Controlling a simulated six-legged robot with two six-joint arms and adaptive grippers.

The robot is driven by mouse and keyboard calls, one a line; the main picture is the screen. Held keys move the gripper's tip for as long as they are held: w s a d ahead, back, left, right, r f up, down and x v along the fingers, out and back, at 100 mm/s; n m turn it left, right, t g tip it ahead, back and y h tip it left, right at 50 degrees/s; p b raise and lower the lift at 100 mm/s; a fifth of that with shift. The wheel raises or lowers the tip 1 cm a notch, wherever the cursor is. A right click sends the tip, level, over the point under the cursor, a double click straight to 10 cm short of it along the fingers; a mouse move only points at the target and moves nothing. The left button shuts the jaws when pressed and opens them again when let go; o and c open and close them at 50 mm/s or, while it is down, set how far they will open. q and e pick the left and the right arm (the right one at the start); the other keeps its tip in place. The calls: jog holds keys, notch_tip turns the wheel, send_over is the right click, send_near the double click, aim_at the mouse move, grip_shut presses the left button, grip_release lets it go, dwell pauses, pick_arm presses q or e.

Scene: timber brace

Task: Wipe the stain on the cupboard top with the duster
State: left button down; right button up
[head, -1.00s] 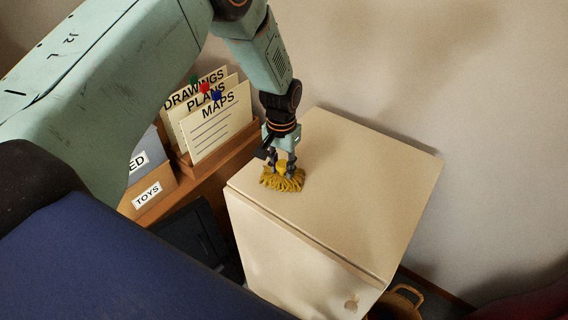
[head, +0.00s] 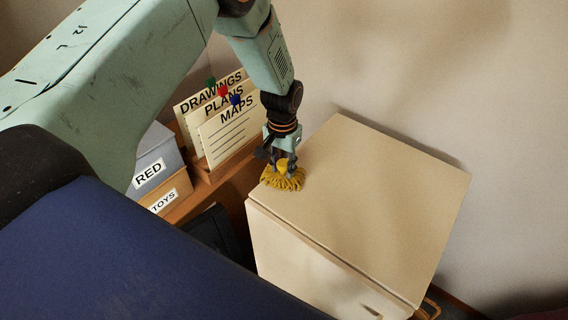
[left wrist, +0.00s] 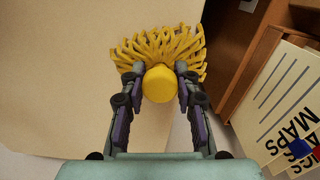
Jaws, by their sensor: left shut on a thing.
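The yellow duster (head: 284,180) has a shaggy string head and a round yellow knob. My left gripper (head: 281,160) is shut on its knob; the left wrist view shows the knob (left wrist: 160,84) between the two fingers. The duster's strands are at the left edge of the cream cupboard top (head: 370,190), near its left corner. Whether they press on the surface I cannot tell for sure. The cupboard top also shows in the left wrist view (left wrist: 50,80). I see no clear stain on the visible top; shadows lie across it. My right gripper is not in view.
A wooden holder with cards marked DRAWINGS, PLANS and MAPS (head: 228,128) stands just left of the cupboard. Boxes labelled RED (head: 150,172) and TOYS (head: 165,201) are further left. A pale wall (head: 500,100) runs behind the cupboard. The rest of the top is clear.

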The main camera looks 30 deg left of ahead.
pick_arm(q)
jog(key=shift+a, duration=0.3)
notch_tip(320, 180, up, 2)
jog(key=shift+a+r+p, duration=0.1)
jog(key=shift+a+p, duration=0.05)
jog(key=shift+p, duration=0.55)
jog(key=shift+s+d+r+p, duration=0.1)
jog(key=shift+d+r+p, duration=0.15)
jog(key=shift+r+p, duration=0.25)
jog(key=shift+d+r+p, duration=0.2)
jog(key=shift+r+p, duration=0.15)
jog(key=shift+r, duration=0.2)
jog(key=shift+r+p, duration=0.35)
jog(key=shift+r, duration=0.05)
jog(key=shift+a+r+p, duration=0.3)
jog(key=shift+r+p, duration=0.6)
jog(key=shift+p, duration=0.1)
jog(key=shift+d+r+p, duration=0.1)
jog(key=shift+r+p, duration=0.3)
jog(key=shift+r, duration=0.2)
jog(key=shift+d+r, duration=0.1)
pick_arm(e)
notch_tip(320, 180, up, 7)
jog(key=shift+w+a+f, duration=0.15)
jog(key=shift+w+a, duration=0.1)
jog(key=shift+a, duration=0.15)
